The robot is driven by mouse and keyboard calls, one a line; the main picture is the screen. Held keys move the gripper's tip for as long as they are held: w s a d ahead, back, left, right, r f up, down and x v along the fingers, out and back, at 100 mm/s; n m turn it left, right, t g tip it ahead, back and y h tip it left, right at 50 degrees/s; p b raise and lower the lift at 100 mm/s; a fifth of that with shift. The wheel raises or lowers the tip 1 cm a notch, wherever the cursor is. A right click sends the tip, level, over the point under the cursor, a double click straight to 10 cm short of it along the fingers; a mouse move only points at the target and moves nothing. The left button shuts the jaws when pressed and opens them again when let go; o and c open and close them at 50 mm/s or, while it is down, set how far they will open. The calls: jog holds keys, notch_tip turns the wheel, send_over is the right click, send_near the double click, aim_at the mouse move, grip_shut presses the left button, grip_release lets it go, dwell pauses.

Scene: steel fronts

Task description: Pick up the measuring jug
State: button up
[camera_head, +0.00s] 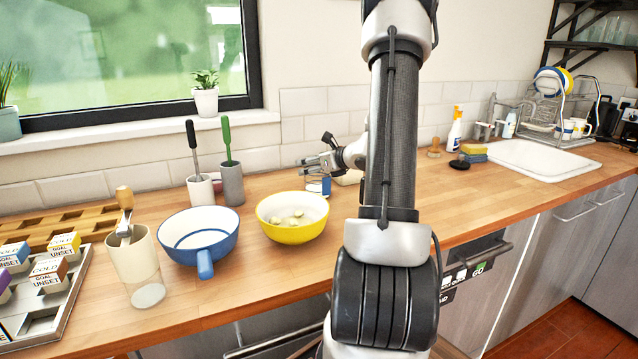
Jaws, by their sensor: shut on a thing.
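My gripper (318,157) is at the back of the counter, right of the yellow bowl, with its fingers pointing left. It is shut on a small white-and-blue thing (318,187), which I take to be the measuring jug. Its shape is hard to make out at this size. Whether its base touches the counter cannot be told.
A yellow bowl (292,230) holding small pale pieces and a blue-and-white pan (199,245) stand left of my arm. The counter (470,205) right of my arm is mostly clear before the sink (545,162).

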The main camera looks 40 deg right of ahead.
jog(key=shift+c, duration=0.7)
jog(key=shift+r, duration=0.15)
